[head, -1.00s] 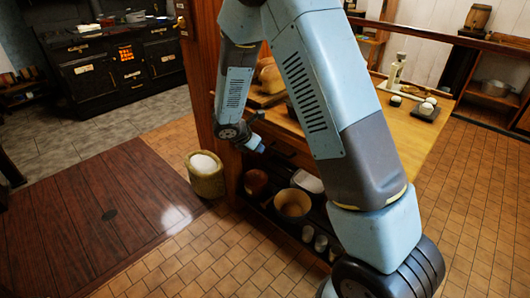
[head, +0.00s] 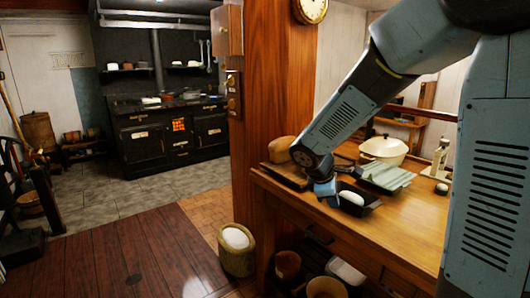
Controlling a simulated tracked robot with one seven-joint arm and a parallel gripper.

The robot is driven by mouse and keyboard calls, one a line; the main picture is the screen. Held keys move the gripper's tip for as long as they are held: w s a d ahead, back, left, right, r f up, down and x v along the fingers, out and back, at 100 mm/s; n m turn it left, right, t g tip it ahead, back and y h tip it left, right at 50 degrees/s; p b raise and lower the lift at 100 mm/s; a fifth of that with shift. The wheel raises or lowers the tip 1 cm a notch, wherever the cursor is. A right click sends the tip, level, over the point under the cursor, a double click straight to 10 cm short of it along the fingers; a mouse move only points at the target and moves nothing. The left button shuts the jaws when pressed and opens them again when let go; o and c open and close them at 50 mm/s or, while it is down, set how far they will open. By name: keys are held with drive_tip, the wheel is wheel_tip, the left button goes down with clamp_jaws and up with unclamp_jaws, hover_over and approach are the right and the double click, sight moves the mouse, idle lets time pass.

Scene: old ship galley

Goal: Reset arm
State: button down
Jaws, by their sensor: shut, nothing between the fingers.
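My arm comes in from the upper right of the head view and bends down over the wooden counter (head: 405,228). The small blue end of my gripper (head: 325,188) shows below the last dark joint, just left of a dark tray (head: 367,207) with a white item on it. The fingers are too small to make out clearly. My gripper is shut and holds nothing. I cannot tell if it touches the tray or counter.
A bread loaf (head: 281,149) on a board, a cream pot (head: 383,149) and pale greenish slabs (head: 386,177) crowd the counter. A wooden post (head: 262,95) stands left of it. The floor before the black stove (head: 170,135) is clear.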

drive_tip(key=s+d+r+m+y, duration=0.1)
drive_tip(key=s+r+m, duration=0.3)
drive_tip(key=s, duration=0.3)
drive_tip(key=s+d+r+m+t+y, duration=0.1)
drive_tip(key=s+r+m+y, duration=0.1)
drive_tip(key=s+r+m, duration=0.2)
drive_tip(key=s+d+r+m+t+y, duration=0.1)
drive_tip(key=s+r+m, duration=0.4)
drive_tip(key=s, duration=0.7)
drive_tip(key=shift+d+m+y, duration=0.5)
drive_tip(key=shift+d+m, duration=0.1)
drive_tip(key=shift+m, duration=0.3)
